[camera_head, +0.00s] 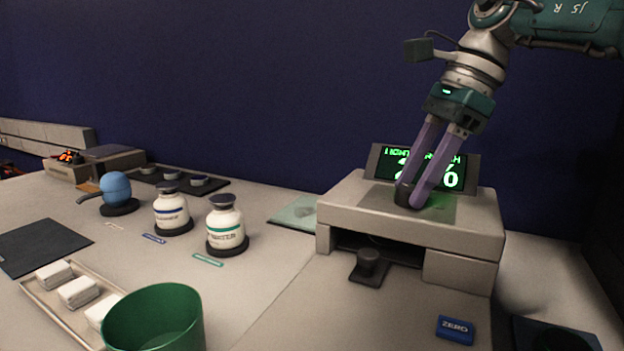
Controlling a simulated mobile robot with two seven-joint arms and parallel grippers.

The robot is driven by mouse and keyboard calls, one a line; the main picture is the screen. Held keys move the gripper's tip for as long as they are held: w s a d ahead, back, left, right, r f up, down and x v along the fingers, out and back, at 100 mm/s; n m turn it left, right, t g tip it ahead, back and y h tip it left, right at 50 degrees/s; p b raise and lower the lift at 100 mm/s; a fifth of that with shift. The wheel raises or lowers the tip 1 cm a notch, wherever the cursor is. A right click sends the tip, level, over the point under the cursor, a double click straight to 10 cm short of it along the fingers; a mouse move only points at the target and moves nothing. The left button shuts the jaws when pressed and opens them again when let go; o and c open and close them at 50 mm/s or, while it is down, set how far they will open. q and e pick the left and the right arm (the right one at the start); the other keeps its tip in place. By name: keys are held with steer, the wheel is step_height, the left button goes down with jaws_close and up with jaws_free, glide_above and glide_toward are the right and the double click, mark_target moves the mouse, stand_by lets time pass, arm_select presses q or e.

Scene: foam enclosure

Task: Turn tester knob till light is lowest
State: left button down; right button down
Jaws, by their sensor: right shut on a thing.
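The tester (340,207) is a grey box at the right of the table with a dark recess in its front. Its screen (468,172) stands at the back and shows green text starting with "LIGHT" and a large percent figure. My fingers cover part of the figure, so I cannot read it fully. My right gripper (411,196) points down onto the tester's top, its purple fingers shut on a dark knob (401,198) that they partly hide. A greenish glow lies on the top plate beside the fingers. My left gripper is not in view.
A blue ZERO block (456,329) lies at front right. Two white bottles (226,224) (171,209), a blue bulb (116,188), a green cup (153,322) and a tray of white blocks (49,302) are left.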

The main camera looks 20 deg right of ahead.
steer(key=shift+w+n, duration=0.1)
steer(key=shift+n, duration=0.4)
steer(key=shift+g, duration=0.3)
steer(key=shift+c, duration=1.9)
jaws_free()
steer(key=shift+r, duration=0.15)
steer(key=p+v, duration=0.7)
steer(key=v, duration=0.2)
steer(key=shift+d+r+p, duration=0.25)
steer(key=shift+r+p, duration=0.1)
